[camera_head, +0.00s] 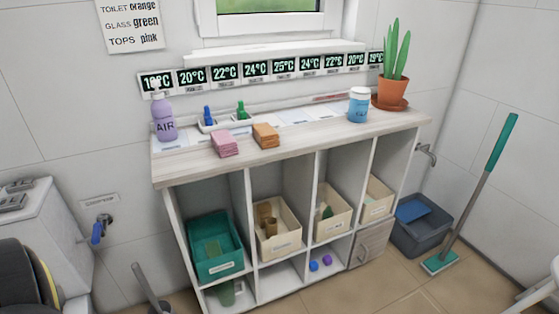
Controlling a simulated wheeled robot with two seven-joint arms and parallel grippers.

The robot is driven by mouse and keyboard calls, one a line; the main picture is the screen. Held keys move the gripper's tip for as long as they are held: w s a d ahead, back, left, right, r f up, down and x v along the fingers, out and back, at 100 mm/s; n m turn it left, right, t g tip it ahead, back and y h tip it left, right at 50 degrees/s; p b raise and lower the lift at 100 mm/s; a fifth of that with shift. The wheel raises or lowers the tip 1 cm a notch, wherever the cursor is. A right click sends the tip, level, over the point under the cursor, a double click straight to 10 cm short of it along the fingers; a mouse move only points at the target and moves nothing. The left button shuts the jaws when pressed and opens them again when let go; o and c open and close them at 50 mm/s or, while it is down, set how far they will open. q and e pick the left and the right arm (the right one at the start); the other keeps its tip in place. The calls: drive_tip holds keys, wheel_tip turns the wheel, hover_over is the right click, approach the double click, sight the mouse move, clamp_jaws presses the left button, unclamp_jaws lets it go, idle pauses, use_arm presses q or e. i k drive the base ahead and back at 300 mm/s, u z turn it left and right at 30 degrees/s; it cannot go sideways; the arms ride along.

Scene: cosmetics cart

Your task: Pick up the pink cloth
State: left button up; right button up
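The pink cloth (225,144) lies as a folded stack on the light wooden top of the shelf unit (325,137), close to its front edge and left of the middle. A folded orange cloth (266,136) lies just right of it, with a narrow gap between them. Nothing lies on the pink cloth, and its top and front are in plain view. Neither of my grippers shows in the head view, so I cannot see whether they are open or shut.
Behind the cloths stand a purple AIR bottle (163,118) and a holder with blue and green items (240,112). A white-blue jar (359,104) and a potted plant (392,80) stand right. A mop (480,190) leans at right.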

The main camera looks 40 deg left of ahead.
sight(224, 143)
drive_tip(key=z, duration=0.95)
drive_tip(key=i, duration=0.25)
drive_tip(key=u, duration=1)
drive_tip(key=i, duration=1.4)
drive_tip(key=u, duration=1.2)
